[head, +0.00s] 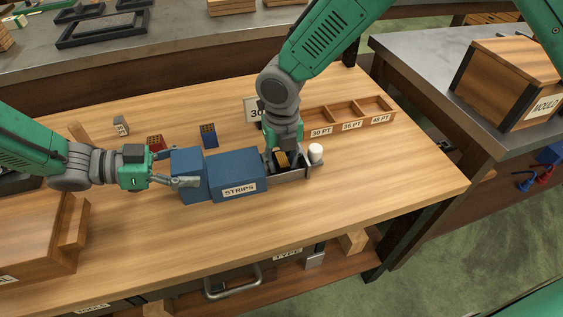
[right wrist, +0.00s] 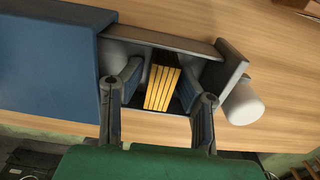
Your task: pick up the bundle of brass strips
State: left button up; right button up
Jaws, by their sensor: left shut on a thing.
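The bundle of brass strips (head: 281,159) lies in the open drawer (head: 296,173) at the right end of the blue STRIPS box (head: 238,174). In the right wrist view the bundle (right wrist: 162,86) shows as several yellow bars with a dark side. My right gripper (head: 283,164) reaches down into the drawer. In the right wrist view its two fingers (right wrist: 161,103) stand open, one either side of the bundle, with gaps between. My left gripper (head: 188,181) is shut on the left end of the blue box.
A white knob (head: 315,152) is on the drawer's outer end. A divided wooden tray (head: 346,117) with point-size labels stands behind. Small red (head: 155,143) and blue (head: 208,134) blocks stand behind the box. The bench front and right are clear.

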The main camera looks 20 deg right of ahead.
aim_at(282, 158)
jog(key=shift+c, duration=0.4)
grip_shut()
jog(key=shift+r, duration=0.1)
notch_tip(282, 158, up, 10)
jog(key=shift+f, duration=0.1)
pick_arm(q)
jog(key=o, duration=1.3)
jog(key=shift+c, duration=0.2)
